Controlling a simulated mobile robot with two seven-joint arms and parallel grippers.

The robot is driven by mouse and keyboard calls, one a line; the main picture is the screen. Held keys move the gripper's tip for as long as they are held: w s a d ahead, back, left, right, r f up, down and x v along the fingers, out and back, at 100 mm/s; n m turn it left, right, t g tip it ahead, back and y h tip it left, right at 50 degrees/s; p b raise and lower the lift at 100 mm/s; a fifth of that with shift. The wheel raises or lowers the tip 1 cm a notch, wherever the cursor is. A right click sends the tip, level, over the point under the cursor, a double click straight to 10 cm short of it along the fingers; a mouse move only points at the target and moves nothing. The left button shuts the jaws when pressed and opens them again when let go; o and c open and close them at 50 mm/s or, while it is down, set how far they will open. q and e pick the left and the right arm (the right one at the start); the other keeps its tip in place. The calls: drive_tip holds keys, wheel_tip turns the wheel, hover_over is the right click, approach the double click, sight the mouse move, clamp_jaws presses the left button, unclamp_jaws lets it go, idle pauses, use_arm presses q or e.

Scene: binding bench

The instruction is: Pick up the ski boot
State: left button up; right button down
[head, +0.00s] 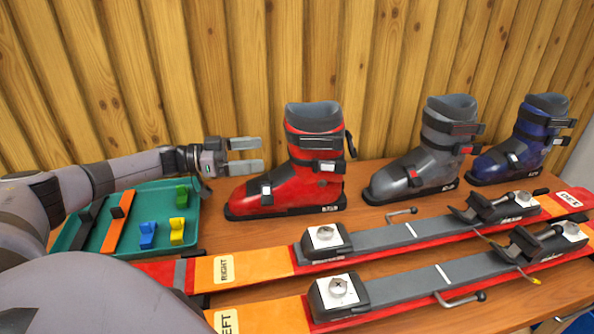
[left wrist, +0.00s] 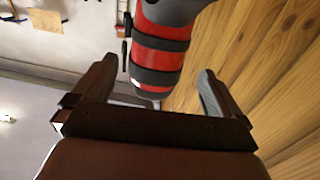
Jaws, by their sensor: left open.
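Three ski boots stand in a row at the back of the bench: a red one (head: 285,180), a grey one (head: 425,160) and a blue one (head: 520,145). My left gripper (head: 259,154) is open and empty, just left of the red boot's shaft, with its fingers pointing at it. In the left wrist view the red boot (left wrist: 160,48), with dark straps, shows ahead between the two parted fingers (left wrist: 158,72). No contact is visible. My right gripper is not in view.
Two skis marked RIGHT (head: 270,264) and LEFT (head: 265,316), with bindings, lie in front of the boots. A green tray (head: 70,235) with small coloured pieces sits at left, under my left arm. A wooden wall (head: 230,70) stands behind.

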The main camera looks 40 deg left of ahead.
sight(280, 168)
use_arm(q)
drive_tip(key=x, duration=0.6)
drive_tip(key=shift+w+d+r, duration=0.1)
drive_tip(key=shift+w+d, duration=0.05)
drive_tip(key=shift+w, duration=0.15)
clamp_jaws()
drive_tip(key=shift+r, duration=0.25)
